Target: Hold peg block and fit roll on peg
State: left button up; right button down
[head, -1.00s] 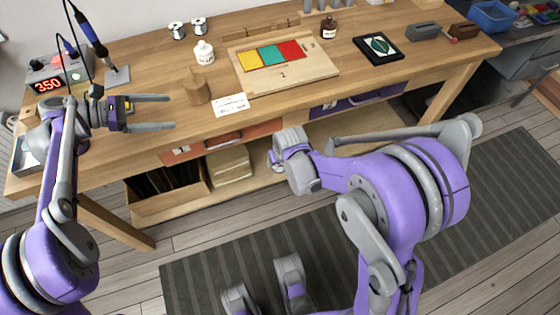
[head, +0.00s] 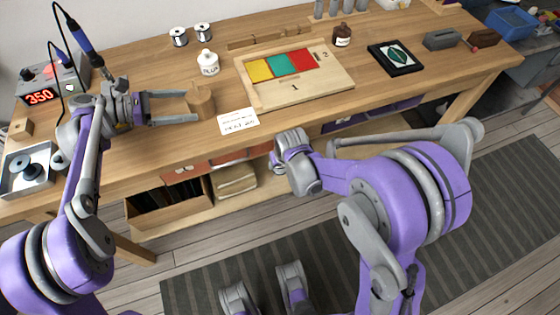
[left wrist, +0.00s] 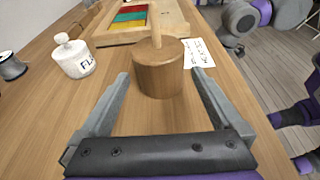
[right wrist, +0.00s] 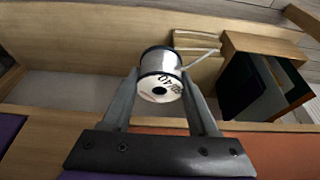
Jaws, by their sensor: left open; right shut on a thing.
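The peg block (head: 201,104) is a brown wooden cylinder with an upright peg, standing on the bench left of centre; it also shows in the left wrist view (left wrist: 160,72). My left gripper (head: 190,107) is open, its fingertips (left wrist: 161,76) reaching either side of the block's near part, with gaps visible. My right gripper (right wrist: 160,92) is shut on a roll (right wrist: 160,76), a spool of silvery wire with dark rims and a white printed label. In the head view the right hand is in front of the bench's front edge, and its fingers are mostly hidden.
A white FLUX jar (head: 208,64) stands behind the block, and a white card (head: 238,121) lies right of it. A wooden board with coloured tiles (head: 300,88) is further right. Two more spools (head: 191,35) stand at the back. A soldering station (head: 45,88) is at left.

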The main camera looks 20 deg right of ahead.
aim_at(197, 104)
pick_arm(q)
jog(key=shift+x, duration=1.75)
